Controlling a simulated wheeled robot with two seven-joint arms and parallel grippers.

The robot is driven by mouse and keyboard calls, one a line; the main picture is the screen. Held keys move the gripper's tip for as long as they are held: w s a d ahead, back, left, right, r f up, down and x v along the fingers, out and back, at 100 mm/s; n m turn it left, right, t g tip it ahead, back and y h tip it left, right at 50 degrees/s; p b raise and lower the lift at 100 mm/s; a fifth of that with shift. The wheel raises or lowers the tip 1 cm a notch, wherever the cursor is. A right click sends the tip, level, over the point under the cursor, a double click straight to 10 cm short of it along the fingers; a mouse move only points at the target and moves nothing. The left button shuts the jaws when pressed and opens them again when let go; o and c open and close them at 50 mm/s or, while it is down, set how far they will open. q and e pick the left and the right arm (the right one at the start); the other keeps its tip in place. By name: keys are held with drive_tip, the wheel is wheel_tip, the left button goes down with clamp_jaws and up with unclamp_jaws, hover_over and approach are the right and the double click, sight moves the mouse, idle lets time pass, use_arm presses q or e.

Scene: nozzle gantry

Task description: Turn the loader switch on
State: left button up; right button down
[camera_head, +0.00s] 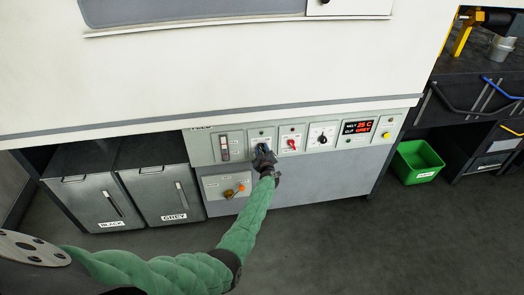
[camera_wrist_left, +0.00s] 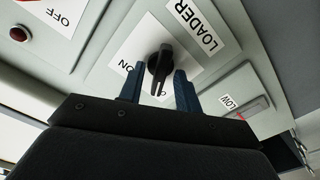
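The loader switch (camera_wrist_left: 160,60) is a black rotary knob on a white plate in the left wrist view. Its label reads LOADER, with ON to its left. A second label below, starting with O, is mostly hidden; the knob's white mark points towards it. My left gripper (camera_head: 263,152) is at the panel in the head view and mostly covers the switch there. In the left wrist view its two dark fingers (camera_wrist_left: 159,76) stand on either side of the knob's lower end, with small gaps showing. My right gripper is not in view.
The control panel (camera_head: 230,131) also carries a red switch (camera_head: 292,144), a black dial (camera_head: 322,137) and a display (camera_head: 358,127). Below are an orange knob (camera_head: 229,194) and grey bins (camera_head: 170,204). A green crate (camera_head: 415,160) stands at right. The floor in front is clear.

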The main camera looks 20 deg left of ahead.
use_arm(q)
drive_tip(key=c, duration=0.6)
